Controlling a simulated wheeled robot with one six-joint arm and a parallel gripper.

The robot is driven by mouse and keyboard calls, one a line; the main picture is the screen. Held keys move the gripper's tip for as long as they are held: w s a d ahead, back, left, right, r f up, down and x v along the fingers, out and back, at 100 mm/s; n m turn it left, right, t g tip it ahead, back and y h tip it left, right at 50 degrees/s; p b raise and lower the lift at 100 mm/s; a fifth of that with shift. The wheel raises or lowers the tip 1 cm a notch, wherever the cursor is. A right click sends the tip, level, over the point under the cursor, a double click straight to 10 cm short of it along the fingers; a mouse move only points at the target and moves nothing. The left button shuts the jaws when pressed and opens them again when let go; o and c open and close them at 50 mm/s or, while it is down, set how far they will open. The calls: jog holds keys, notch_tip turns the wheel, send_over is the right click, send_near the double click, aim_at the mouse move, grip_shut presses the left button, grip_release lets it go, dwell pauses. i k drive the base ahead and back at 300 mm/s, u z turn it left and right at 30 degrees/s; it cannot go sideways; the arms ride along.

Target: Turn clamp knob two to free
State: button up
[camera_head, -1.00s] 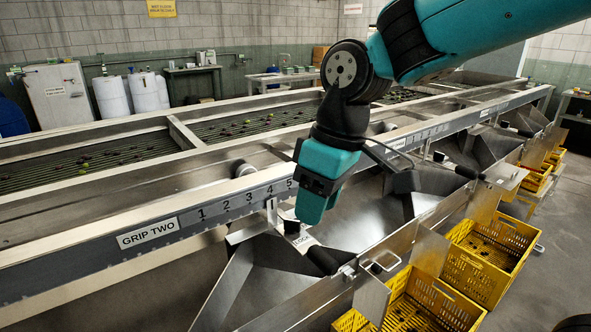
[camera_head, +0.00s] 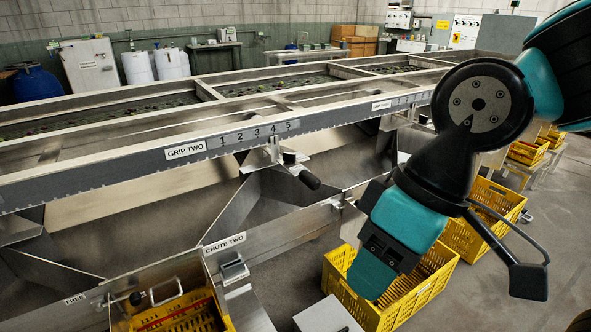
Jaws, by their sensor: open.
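Below the GRIP TWO scale (camera_head: 258,133), a metal clamp bracket holds a small black knob (camera_head: 290,158) and a black-ended lever (camera_head: 309,180). I take this to be clamp two; whether it is at lock or free cannot be read. My gripper (camera_head: 371,278) is teal and dark, open and empty, pointing down at lower right. It is well to the right of the clamp and nearer the camera, in front of a yellow crate. Only one finger shows clearly.
The chute two panel (camera_head: 225,243) stands at lower middle, with a FREE label (camera_head: 75,299) on the ledge at left. A yellow crate (camera_head: 341,264) is behind my gripper, and another yellow crate (camera_head: 497,195) is farther right. Sloped metal chutes lie below the rail.

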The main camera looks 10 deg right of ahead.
aim_at(289, 159)
jog(key=z, duration=0.15)
jog(key=k, duration=0.1)
jog(key=u, duration=1.1)
jog(key=i, duration=0.65)
jog(key=z, duration=1.45)
jog(key=i, duration=0.5)
jog(key=z, duration=0.05)
